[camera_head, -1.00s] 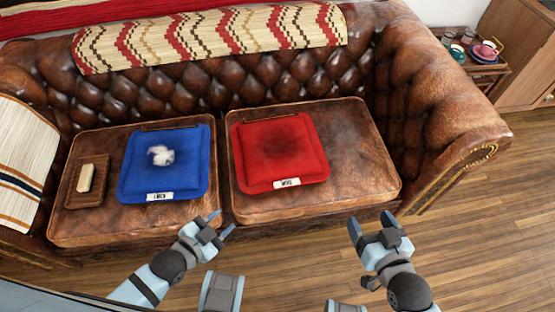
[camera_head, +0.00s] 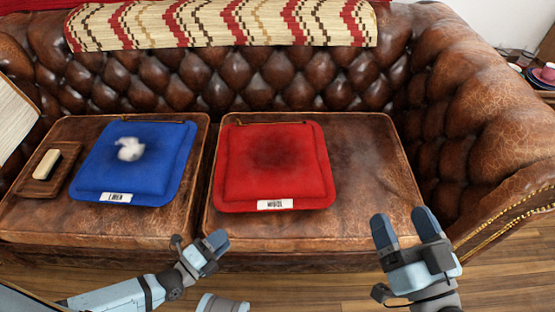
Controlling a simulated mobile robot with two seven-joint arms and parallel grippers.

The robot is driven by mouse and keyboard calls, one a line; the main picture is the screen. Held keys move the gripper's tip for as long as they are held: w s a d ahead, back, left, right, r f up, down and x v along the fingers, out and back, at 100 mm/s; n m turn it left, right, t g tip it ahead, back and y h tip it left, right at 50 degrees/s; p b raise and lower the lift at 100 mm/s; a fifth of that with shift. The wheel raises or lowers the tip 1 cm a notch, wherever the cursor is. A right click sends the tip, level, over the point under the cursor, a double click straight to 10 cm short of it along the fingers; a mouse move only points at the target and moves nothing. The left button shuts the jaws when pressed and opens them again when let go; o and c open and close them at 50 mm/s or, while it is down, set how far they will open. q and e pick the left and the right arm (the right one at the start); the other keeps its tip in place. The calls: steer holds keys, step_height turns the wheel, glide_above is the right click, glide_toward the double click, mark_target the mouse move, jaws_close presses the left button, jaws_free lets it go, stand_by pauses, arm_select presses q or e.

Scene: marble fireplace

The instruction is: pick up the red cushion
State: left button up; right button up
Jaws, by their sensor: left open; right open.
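The red cushion (camera_head: 312,185) lies flat on the right seat of the brown leather sofa. It has a dark patch in its middle and a white label on its front edge. My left gripper (camera_head: 198,242) is open and empty, in front of the sofa's front edge, to the left of and nearer than the red cushion. My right gripper (camera_head: 406,226) is open and empty, in front of the right seat, to the right of and nearer than the cushion. Neither gripper touches the cushion.
A blue cushion (camera_head: 95,183) with a white tuft and a label lies on the left seat. A small wooden tray (camera_head: 31,187) holding a brush (camera_head: 46,165) is left of it. A patterned throw (camera_head: 200,25) covers the backrest. Bare seat (camera_head: 370,170) lies right of the red cushion.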

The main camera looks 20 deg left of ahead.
mark_target(254, 210)
arm_select(q)
steer(key=b+x, duration=0.1)
steer(key=x, duration=0.5)
steer(key=shift+w+d+b, duration=0.25)
steer(key=shift+w+b, duration=0.1)
steer(key=shift+b, duration=0.05)
steer(key=b+x, duration=0.1)
steer(key=x, duration=0.2)
steer(key=b+x, duration=0.1)
steer(key=x, duration=0.1)
steer(key=shift+a+r+b, duration=0.1)
steer(key=shift+r+b, duration=0.15)
steer(key=shift+b, duration=0.05)
steer(key=shift+w+r, duration=0.1)
steer(key=shift+w, duration=0.15)
arm_select(e)
step_height(254, 210, down, 7)
steer(key=g, duration=0.2)
steer(key=shift+a+n+g, duration=0.3)
steer(key=shift+g, duration=0.1)
arm_select(q)
steer(key=shift+c, duration=0.2)
steer(key=shift+r, duration=0.1)
jaws_close()
